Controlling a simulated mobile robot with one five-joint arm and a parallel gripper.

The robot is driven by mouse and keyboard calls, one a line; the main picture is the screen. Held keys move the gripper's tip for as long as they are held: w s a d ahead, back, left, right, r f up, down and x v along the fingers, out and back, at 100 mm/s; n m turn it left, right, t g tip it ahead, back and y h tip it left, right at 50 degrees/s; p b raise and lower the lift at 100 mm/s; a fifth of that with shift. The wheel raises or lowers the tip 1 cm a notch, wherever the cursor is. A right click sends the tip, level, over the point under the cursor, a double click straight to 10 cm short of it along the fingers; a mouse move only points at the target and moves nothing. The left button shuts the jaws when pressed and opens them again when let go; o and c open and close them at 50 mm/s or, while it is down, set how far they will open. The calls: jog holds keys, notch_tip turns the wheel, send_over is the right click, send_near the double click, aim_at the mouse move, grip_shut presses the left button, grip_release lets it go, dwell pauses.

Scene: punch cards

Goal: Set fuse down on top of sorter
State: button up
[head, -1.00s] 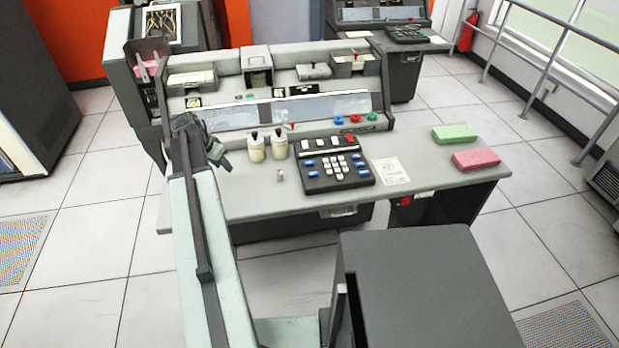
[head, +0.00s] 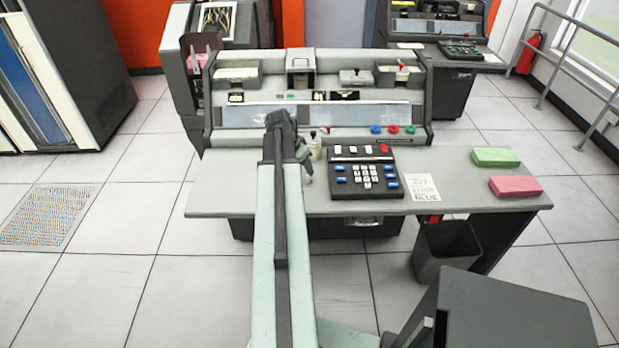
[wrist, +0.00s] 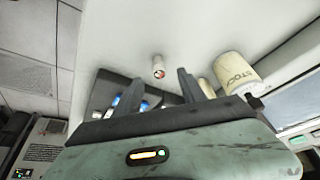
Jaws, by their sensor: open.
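A small pale cylinder with a reddish end, which looks like the fuse (wrist: 158,67), shows in the wrist view on the grey desk (head: 235,185). It lies just beyond the fingertips and roughly between them, apart from both. My gripper (wrist: 160,78) is open and empty. In the head view my gripper (head: 298,148) is over the desk, left of the black keypad, and my arm seems to hide the fuse. No label marks the sorter. The dark machine (head: 172,70) at back left, with pink cards and a tray of tools on top, may be it.
A jar marked STOCK (wrist: 238,72) stands right of the fingers, with another beside it. The black keypad (head: 367,172) is close by. Green cards (head: 496,157) and pink cards (head: 515,186) lie at the desk's right. A bin (head: 445,250) stands below; floor at left is clear.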

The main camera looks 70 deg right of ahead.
aim_at(309, 177)
jog(key=b+x, duration=0.6)
jog(key=x, duration=0.1)
jog(key=shift+s+d+f, duration=0.1)
jog(key=shift+f, duration=0.15)
jog(key=shift+r, duration=0.2)
grip_shut()
